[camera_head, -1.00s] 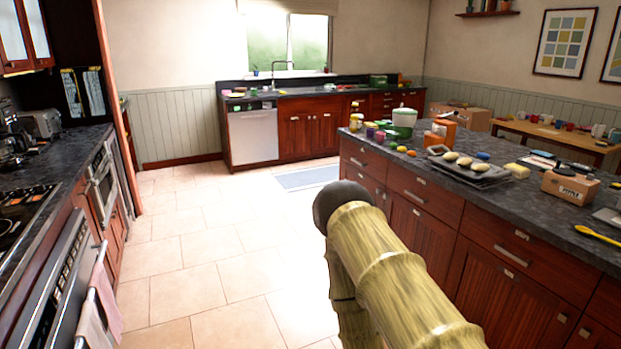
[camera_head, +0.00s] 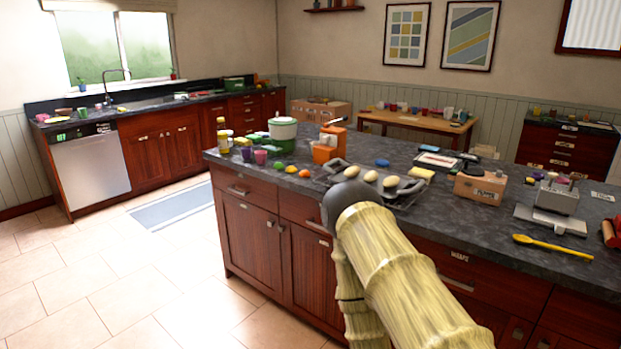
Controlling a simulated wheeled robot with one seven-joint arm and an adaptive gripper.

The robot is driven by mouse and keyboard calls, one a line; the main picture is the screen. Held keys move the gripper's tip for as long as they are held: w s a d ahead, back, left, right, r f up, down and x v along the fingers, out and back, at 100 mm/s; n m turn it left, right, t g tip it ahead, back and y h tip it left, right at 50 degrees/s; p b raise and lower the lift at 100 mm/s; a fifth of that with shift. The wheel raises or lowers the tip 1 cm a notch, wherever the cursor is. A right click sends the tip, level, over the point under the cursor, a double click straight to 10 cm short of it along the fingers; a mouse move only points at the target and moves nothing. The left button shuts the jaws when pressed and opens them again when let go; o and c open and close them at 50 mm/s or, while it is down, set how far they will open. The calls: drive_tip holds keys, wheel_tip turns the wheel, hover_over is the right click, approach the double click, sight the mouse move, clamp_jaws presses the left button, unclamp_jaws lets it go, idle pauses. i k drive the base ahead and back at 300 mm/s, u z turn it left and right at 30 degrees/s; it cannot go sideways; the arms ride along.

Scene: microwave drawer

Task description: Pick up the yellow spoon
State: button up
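The yellow spoon (camera_head: 551,246) lies flat on the dark stone top of the kitchen island, near its front edge at the right of the head view. Its bowl points left and its handle runs right. My arm, with a yellowish, ringed surface, rises from the bottom of the picture, left of the spoon and apart from it. My gripper itself does not show in this view.
The island (camera_head: 300,215) has wooden drawers and doors below its top. Near the spoon are a grey scale-like device (camera_head: 553,205) and a cardboard box (camera_head: 481,186). A tray (camera_head: 405,196) with pale oval items is farther left. Tiled floor (camera_head: 120,270) is clear at left.

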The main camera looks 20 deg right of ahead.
sight(521, 239)
drive_tip(key=z, duration=0.9)
drive_tip(key=i, duration=0.85)
drive_tip(key=z, duration=0.8)
